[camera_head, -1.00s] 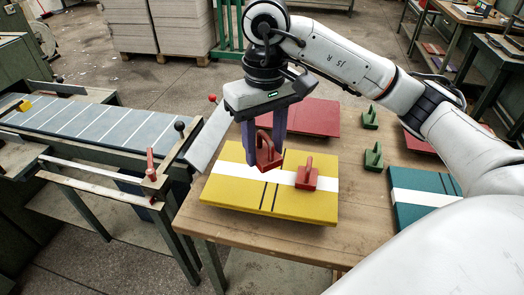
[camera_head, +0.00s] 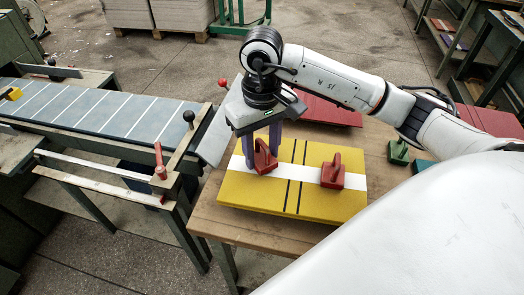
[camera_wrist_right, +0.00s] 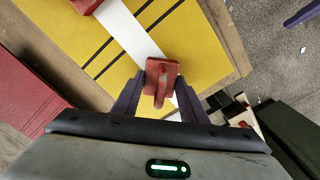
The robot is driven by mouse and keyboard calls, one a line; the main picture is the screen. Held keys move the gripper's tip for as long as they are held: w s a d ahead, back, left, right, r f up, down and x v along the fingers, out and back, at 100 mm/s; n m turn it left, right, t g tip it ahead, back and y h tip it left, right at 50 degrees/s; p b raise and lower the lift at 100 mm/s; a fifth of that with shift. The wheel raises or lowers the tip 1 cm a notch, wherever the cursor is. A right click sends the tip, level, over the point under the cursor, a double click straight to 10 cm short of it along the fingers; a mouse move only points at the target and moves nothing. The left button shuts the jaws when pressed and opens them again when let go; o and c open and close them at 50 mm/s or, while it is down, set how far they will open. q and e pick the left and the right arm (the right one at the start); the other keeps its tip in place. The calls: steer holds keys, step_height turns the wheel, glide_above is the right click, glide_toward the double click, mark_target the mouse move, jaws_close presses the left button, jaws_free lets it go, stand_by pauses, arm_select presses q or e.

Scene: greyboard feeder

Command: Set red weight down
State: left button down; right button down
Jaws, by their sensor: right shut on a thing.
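My right gripper (camera_head: 262,150) is shut on a red weight (camera_head: 266,160), a small block with an upright handle. It holds the weight over the left part of the white band (camera_head: 308,173) on the yellow board (camera_head: 265,192). I cannot tell whether the weight touches the board. The right wrist view shows the held red weight (camera_wrist_right: 162,70) between the two purple fingers (camera_wrist_right: 160,92), over the band. A second red weight (camera_head: 333,173) stands on the band further right. My left gripper is not in the head view.
The wooden table (camera_head: 228,223) carries a red board (camera_head: 325,110) behind the yellow one and a green weight (camera_head: 398,152) to the right. A purple bar (camera_wrist_right: 302,14), unclear, edges the wrist view.

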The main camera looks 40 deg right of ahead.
mark_target(262, 141)
steer(key=shift+f, duration=0.45)
steer(key=c, duration=1.1)
jaws_free()
steer(key=shift+r, duration=0.1)
step_height(262, 141, up, 12)
steer(key=shift+r, duration=0.1)
